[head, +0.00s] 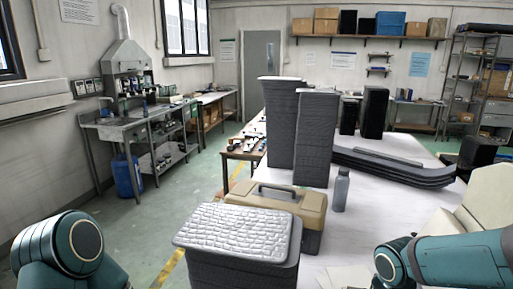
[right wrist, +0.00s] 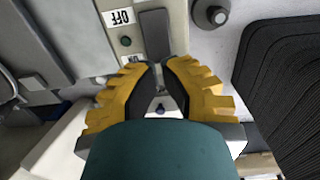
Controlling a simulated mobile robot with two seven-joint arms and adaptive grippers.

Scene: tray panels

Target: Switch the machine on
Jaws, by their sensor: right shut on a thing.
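In the right wrist view a beige switch panel (right wrist: 177,22) has a white label reading OFF (right wrist: 119,18), which appears upside down. A second white label (right wrist: 133,60) is partly hidden by a finger. A dark grey switch lever (right wrist: 155,36) stands on the panel beside the labels. My right gripper (right wrist: 158,72) has yellow-backed fingers with their tips close together at the lower end of the lever, shut on it. The fingers hide the gripped part. In the head view both teal arms show at the bottom corners, but neither gripper shows.
In the head view a white table bears tall dark stacks (head: 316,140), a tan toolbox (head: 275,202), a grey bottle (head: 341,190) and curved black panels (head: 395,168).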

